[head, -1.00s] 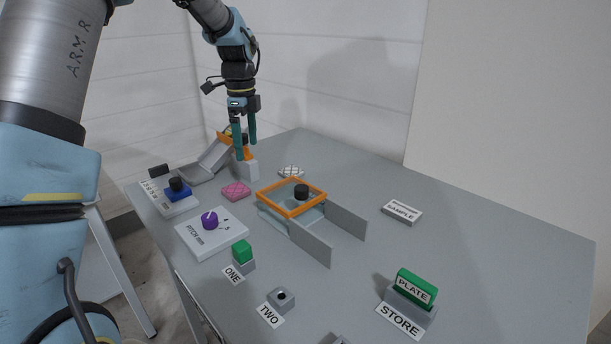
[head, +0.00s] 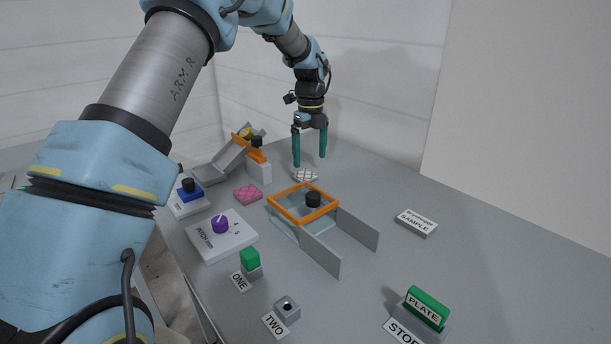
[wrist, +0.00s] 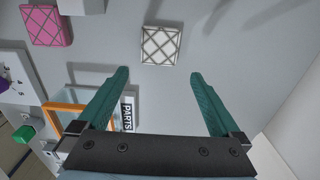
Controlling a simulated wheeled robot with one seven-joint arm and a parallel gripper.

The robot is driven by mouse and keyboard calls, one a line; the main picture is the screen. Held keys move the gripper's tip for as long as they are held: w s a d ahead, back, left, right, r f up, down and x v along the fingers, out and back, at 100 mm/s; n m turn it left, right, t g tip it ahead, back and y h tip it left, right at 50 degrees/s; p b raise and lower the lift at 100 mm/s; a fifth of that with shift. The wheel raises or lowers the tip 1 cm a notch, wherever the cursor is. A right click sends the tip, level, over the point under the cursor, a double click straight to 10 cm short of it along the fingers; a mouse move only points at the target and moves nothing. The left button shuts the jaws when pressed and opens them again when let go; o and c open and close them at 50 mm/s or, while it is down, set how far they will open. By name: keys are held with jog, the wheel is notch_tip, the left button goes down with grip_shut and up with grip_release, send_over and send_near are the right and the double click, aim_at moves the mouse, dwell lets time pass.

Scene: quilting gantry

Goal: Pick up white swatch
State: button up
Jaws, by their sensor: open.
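The white swatch (head: 305,175), a small quilted square with a dark diagonal grid, lies flat on the grey table behind the orange-framed plate. In the wrist view the white swatch (wrist: 160,45) is ahead of the fingertips and roughly between their lines. My gripper (head: 310,163) has two teal fingers, spread apart and pointing down, above and close to the swatch. It also shows in the wrist view (wrist: 157,75), with nothing between the fingers.
A pink swatch (head: 248,194) lies left of the white one. An orange-framed clear plate (head: 282,211) with a black knob stands in front, beside grey upright walls (head: 357,228). A grey chute (head: 219,163) and a white block (head: 259,171) stand left.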

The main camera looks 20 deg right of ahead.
aim_at(308, 176)
jog(key=shift+w+a+f+p, duration=0.15)
jog(key=shift+f+p, duration=0.4)
jog(key=shift+f, duration=0.95)
jog(key=shift+w+a+f+p, duration=0.1)
jog(key=shift+f+p, duration=0.4)
jog(key=shift+f, duration=0.95)
jog(key=c, duration=1.2)
